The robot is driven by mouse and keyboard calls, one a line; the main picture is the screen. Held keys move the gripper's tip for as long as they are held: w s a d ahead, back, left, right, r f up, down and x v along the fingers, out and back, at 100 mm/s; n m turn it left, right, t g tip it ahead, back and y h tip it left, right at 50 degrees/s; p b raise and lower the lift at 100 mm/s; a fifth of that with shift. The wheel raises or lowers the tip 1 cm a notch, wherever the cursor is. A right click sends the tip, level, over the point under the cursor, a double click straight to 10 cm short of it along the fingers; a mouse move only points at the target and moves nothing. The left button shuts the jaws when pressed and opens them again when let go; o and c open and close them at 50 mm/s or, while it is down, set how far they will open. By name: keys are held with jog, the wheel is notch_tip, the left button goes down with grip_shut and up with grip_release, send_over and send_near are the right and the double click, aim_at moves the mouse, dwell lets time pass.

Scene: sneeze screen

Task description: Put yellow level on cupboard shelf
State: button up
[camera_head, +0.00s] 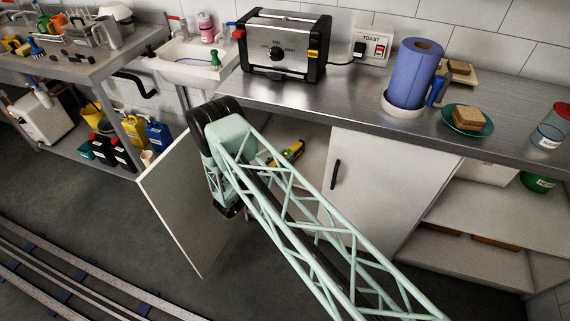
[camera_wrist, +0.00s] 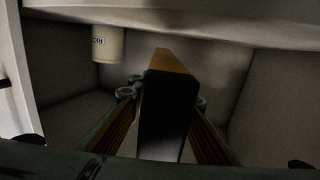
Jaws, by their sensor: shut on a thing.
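The yellow level (camera_head: 287,153) shows behind my arm in the head view, inside the open cupboard (camera_head: 310,143). In the wrist view the level (camera_wrist: 172,62) is seen nearly end-on, with a dark near end and a yellow top. My gripper (camera_wrist: 163,101) is shut on it, one finger on each side. The level is within the cupboard walls; I cannot tell whether it touches the shelf. My arm hides most of the gripper and the lower cupboard in the head view.
The open cupboard door (camera_head: 188,195) stands left of my arm; a closed door (camera_head: 380,180) is on the right. A pale container (camera_wrist: 108,43) marked RICE is inside the cupboard. The counter (camera_head: 350,118) above holds a toaster (camera_head: 283,45) and a blue roll (camera_head: 412,75).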

jog(key=shift+f+b, duration=0.55)
jog(key=shift+f, duration=1.3)
jog(key=shift+f, duration=0.1)
jog(key=o, duration=0.9)
jog(key=shift+s+a, duration=0.3)
jog(key=shift+a, duration=0.05)
jog(key=shift+p+v, duration=1.35)
jog(key=shift+v, duration=4.2)
jog(key=shift+d, duration=0.1)
